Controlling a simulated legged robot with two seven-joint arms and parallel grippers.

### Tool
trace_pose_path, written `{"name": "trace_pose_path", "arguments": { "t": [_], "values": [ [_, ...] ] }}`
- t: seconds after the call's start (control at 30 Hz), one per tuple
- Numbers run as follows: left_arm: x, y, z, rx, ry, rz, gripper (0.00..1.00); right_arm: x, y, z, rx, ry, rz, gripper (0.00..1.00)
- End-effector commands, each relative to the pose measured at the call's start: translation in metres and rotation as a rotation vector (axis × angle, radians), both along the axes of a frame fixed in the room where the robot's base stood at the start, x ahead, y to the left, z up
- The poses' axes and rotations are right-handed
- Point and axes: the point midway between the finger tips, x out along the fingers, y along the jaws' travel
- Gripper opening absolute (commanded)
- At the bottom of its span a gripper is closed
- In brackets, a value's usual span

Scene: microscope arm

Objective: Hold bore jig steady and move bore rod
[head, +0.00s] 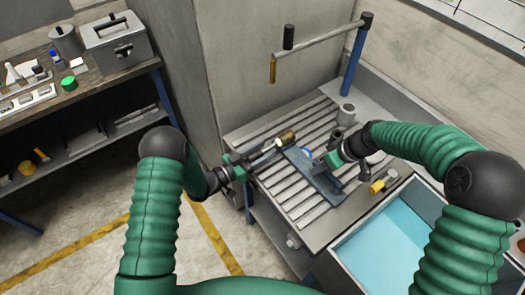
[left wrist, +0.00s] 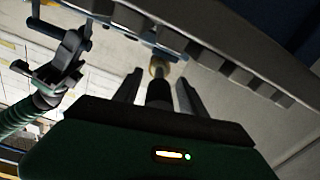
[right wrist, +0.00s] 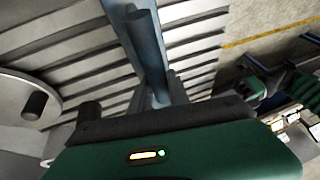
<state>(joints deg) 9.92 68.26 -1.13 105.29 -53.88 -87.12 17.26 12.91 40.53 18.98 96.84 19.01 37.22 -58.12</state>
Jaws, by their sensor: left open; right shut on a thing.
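The bore jig (head: 316,184), a long blue-grey piece, lies on the slatted bench top; it also shows in the right wrist view (right wrist: 152,62). My right gripper (head: 322,161) is shut on its upper part. The bore rod (head: 270,146), with a brass-coloured end (head: 287,137), is to the left of the jig and points up and right. My left gripper (head: 236,166) is at the rod's near end. In the left wrist view my left fingers (left wrist: 158,86) are apart, with the dark rod (left wrist: 158,92) between them. Whether they touch it is not clear.
The slatted bench (head: 255,135) has free room left of and below the jig. A post with a crossbar (head: 330,40) stands behind. A grey cylinder (head: 346,114) and a yellow-ended piece (head: 377,186) lie nearby. A blue-lined tray (head: 390,240) is at front right.

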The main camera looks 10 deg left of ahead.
Motion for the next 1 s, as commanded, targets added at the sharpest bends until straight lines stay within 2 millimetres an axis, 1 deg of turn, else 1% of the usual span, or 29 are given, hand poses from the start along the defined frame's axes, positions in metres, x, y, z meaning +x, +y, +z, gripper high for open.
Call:
{"name": "trace_pose_path", "arguments": {
  "t": [0.03, 0.3, 0.4, 1.0],
  "values": [
    [0.0, 0.0001, 0.0003, 0.0, 0.0, 0.0, 0.46, 0.0011, 0.0005, 0.0017, 0.001, -0.004, 0.0, 0.0],
    [-0.0001, 0.0005, 0.0004, 0.0, 0.0, 0.001, 0.11, 0.0012, 0.0004, 0.0017, 0.001, -0.004, 0.0, 0.0],
    [0.0, 0.0007, 0.0003, 0.001, -0.001, 0.001, 0.0, 0.0012, 0.0003, 0.0016, 0.001, -0.004, 0.0, 0.0],
    [0.0002, 0.0017, 0.0003, 0.002, -0.001, 0.003, 0.0, 0.001, -0.0005, 0.0014, 0.0, -0.003, 0.0, 0.0]
  ]
}}
